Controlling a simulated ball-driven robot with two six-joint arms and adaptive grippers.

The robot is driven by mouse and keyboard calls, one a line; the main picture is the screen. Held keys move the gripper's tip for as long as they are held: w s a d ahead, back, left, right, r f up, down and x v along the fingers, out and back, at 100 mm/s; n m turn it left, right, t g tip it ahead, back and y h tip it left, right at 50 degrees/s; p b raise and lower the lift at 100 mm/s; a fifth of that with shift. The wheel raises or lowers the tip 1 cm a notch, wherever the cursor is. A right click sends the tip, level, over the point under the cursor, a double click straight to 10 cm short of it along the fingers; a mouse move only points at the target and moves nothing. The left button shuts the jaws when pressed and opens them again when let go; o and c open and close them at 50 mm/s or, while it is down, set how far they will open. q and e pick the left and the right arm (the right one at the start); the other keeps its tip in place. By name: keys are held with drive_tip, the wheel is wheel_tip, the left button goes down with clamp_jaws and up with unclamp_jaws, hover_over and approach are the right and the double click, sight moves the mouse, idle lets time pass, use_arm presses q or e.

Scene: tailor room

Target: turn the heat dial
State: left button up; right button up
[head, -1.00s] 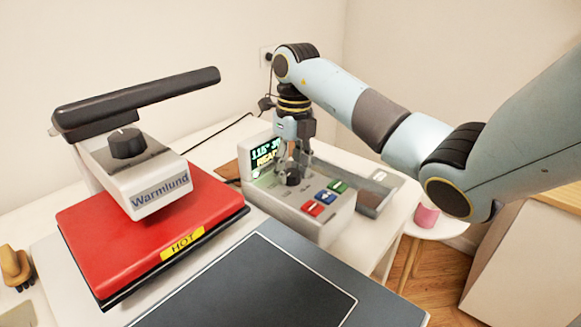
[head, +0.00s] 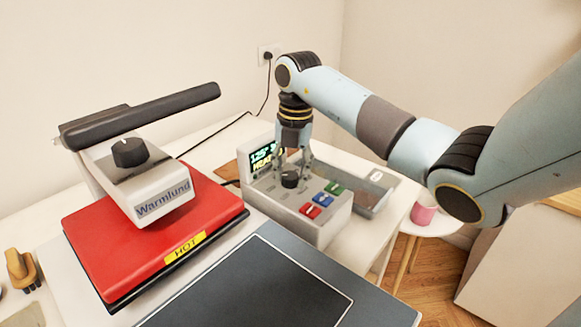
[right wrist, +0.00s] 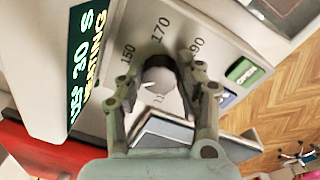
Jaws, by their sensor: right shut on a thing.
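The heat dial (head: 290,180) is a small dark knob on the light-grey control box (head: 320,232) beside the heat press. In the right wrist view the dial (right wrist: 160,72) sits between my two fingers, with printed numbers such as 150, 170 and 190 around it. My right gripper (head: 292,171) points down and is shut on the dial. The box's screen (head: 266,157) reads about 125° with a heating word; its right end is partly covered by my gripper. My left gripper is not in view.
The heat press has a red plate (head: 105,245) marked HOT, a long black handle (head: 150,112) and another black knob (head: 130,152) on top. Red, blue and green buttons (head: 321,198) sit right of the dial. A grey tray (head: 378,198) lies behind the box.

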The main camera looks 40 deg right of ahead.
sight(294, 176)
drive_tip(key=m+p, duration=0.1)
drive_tip(key=m, duration=0.3)
drive_tip(key=shift+r, duration=0.15)
drive_tip(key=shift+m+p, duration=0.8)
drive_tip(key=shift+m, duration=1)
drive_tip(key=shift+s+h, duration=0.1)
drive_tip(key=shift+h, duration=0.2)
drive_tip(key=o, duration=1.1)
drive_tip(key=shift+o, duration=0.2)
wheel_tip(294, 176, up, 12)
drive_tip(key=shift+s, duration=0.4)
